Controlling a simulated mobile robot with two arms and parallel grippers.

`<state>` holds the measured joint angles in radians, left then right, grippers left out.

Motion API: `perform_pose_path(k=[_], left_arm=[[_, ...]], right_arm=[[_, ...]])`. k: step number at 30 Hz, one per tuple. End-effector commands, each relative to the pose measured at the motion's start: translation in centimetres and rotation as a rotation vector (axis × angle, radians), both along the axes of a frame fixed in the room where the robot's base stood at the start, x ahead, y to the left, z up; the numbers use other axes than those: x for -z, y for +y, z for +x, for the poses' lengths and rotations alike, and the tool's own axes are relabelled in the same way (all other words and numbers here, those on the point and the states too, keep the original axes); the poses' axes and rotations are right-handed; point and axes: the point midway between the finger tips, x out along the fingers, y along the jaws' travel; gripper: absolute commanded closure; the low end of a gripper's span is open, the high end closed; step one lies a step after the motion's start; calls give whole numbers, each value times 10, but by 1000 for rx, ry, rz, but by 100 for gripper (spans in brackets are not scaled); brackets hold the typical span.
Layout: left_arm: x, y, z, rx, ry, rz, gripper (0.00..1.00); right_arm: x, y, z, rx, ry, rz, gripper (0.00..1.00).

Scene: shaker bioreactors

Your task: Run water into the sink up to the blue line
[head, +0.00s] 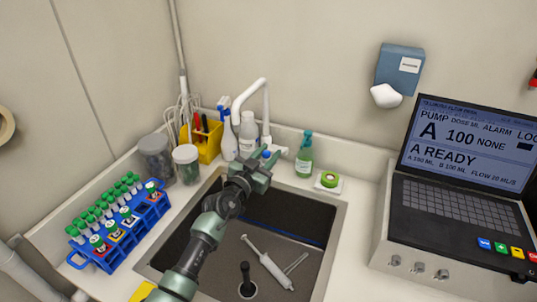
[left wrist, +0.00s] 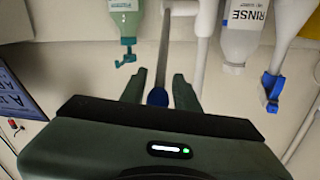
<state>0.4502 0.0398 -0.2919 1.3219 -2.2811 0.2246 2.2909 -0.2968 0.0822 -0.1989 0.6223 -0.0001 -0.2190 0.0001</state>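The sink (head: 335,235) is a dark grey basin; no water shows in it. A blue line (head: 288,232) runs along its back wall, partly hidden by my left arm. The white tap (head: 262,85) stands behind the sink with its spout arching left. My left gripper (head: 262,160) is at the tap's base. In the left wrist view my left gripper (left wrist: 158,92) is open, with a thin grey lever (left wrist: 163,55) ending in a blue tip (left wrist: 157,98) between its fingers. Gaps show on both sides of the tip. My right gripper is not in view.
A white syringe-like tool (head: 265,262) and a black upright stopper (head: 246,282) are in the sink. A green soap bottle (head: 304,160), a rinse bottle (head: 248,132) and a spray bottle (head: 228,140) stand close by. A blue tube rack (head: 125,242) is left, a pump console (head: 450,225) right.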

Motion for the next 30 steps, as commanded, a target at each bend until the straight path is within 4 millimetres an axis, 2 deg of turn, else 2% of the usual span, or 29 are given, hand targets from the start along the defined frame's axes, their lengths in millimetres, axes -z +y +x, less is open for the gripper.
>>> perform_pose_path(k=[1,3,30], left_arm=[[0,0,0,0,0,0,86],[0,0,0,0,0,0,100],[0,0,0,0,1,0,100]], right_arm=[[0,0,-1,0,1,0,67],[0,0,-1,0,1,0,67],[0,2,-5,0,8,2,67]])
